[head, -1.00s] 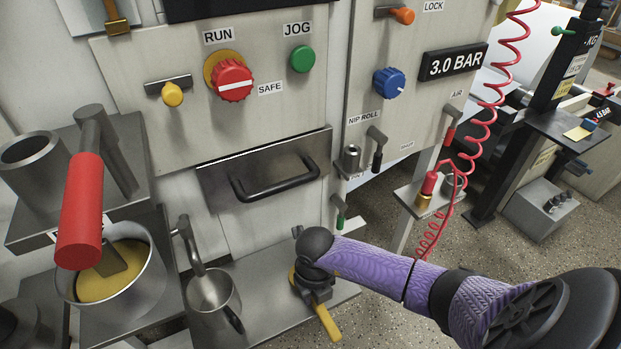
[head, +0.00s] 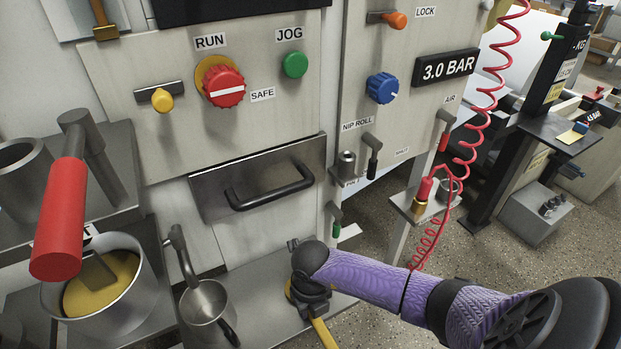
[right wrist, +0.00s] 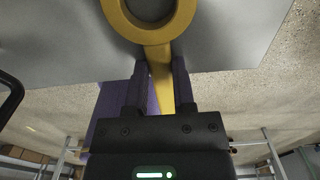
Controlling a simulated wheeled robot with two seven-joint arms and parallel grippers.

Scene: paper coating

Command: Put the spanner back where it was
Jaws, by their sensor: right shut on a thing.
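The yellow spanner shows in the right wrist view (right wrist: 155,36) with its ring end beyond the fingers and its shank between them. In the head view its yellow shank (head: 324,334) sticks out below my right gripper (head: 308,290), towards the bottom edge. My right gripper is shut on the spanner, low over the grey metal shelf (head: 262,318) at the foot of the machine panel. The wrist and gripper hide part of the spanner in the head view. I cannot tell whether the spanner touches the shelf. My left gripper is not in view.
A pot (head: 100,285) of yellow liquid and a metal jug (head: 205,305) stand left of my right gripper. A drawer handle (head: 270,190) juts out above. A coiled red air hose (head: 480,120) hangs at the right.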

